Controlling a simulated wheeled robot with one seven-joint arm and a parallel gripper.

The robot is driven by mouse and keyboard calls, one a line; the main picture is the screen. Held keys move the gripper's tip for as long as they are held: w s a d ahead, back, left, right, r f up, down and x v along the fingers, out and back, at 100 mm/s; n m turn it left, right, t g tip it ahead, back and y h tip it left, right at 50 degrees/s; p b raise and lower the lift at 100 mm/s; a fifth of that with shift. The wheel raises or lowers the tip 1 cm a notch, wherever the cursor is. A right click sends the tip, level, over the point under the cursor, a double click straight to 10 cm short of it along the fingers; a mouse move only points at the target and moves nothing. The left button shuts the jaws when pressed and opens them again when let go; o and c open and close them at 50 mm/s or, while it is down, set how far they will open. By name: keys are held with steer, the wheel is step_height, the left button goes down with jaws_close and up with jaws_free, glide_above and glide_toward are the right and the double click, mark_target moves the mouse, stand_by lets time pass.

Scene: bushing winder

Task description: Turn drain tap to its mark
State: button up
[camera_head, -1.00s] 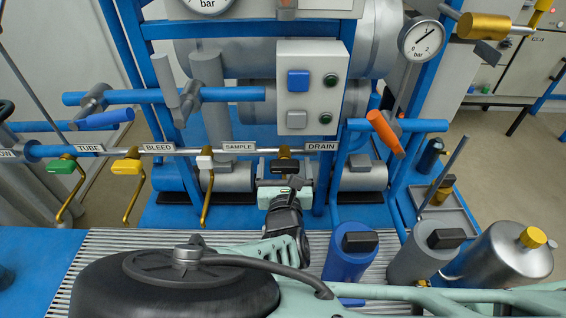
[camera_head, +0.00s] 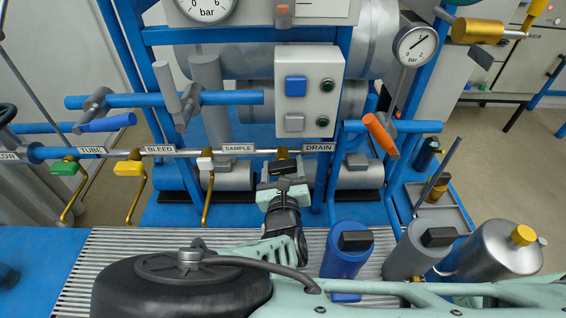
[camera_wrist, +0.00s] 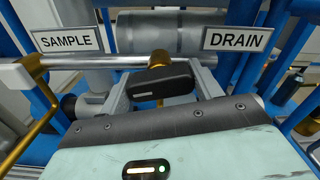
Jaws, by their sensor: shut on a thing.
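The drain tap has a black handle (camera_wrist: 162,82) on a brass stem, left of the DRAIN label (camera_wrist: 237,40). In the head view the handle (camera_head: 283,168) sits on the silver pipe beside the DRAIN label (camera_head: 319,147). My gripper (camera_head: 284,180) is at the tap from the near side. In the wrist view its two grey fingers (camera_wrist: 162,90) stand either side of the handle and are shut on it. The handle lies roughly crosswise, slightly tilted. The tap's mark cannot be made out.
Taps with green (camera_head: 65,169), yellow (camera_head: 130,169) and white (camera_head: 205,163) handles line the same pipe to the left. A grey button box (camera_head: 309,95) stands above. Blue (camera_head: 346,255) and silver (camera_head: 497,250) bottles stand at the right near my arm.

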steer(key=n+p, duration=0.2)
steer(key=n, duration=0.1)
steer(key=shift+r+n, duration=0.15)
steer(key=shift+n, duration=0.25)
steer(key=n+p, duration=0.2)
steer(key=n, duration=0.1)
steer(key=shift+n, duration=0.3)
steer(key=n+p, duration=0.1)
steer(key=n, duration=0.3)
steer(key=shift+f+n+p, duration=0.2)
steer(key=shift+n+p, duration=0.25)
steer(key=shift+n, duration=1.55)
steer(key=o, duration=1)
steer(key=shift+s, duration=0.1)
